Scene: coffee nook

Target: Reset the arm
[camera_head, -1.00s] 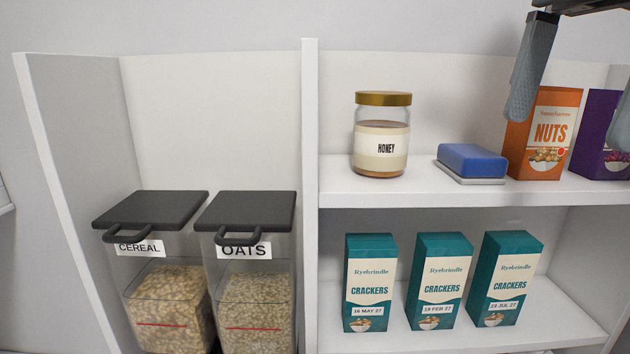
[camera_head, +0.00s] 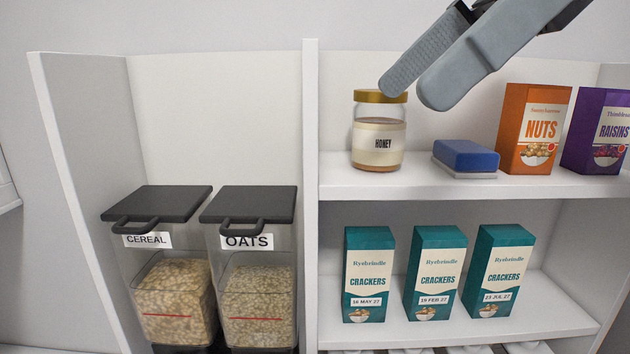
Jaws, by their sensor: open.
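My gripper (camera_head: 413,95) reaches in from the upper right. Its two grey fingers point down and to the left, in front of the upper shelf. The fingers are apart and nothing shows between them. One fingertip overlaps the gold lid of the honey jar (camera_head: 378,140) in the picture; I cannot tell whether they touch. The other fingertip shows just right of the jar. The jar stands upright on the upper shelf (camera_head: 400,184).
Right of the honey are a blue sponge (camera_head: 467,155), a nuts box (camera_head: 535,130) and a raisins box (camera_head: 598,132). Three cracker boxes (camera_head: 435,275) stand on the lower shelf. Cereal (camera_head: 165,290) and oats (camera_head: 255,290) containers stand left of the white divider (camera_head: 311,200).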

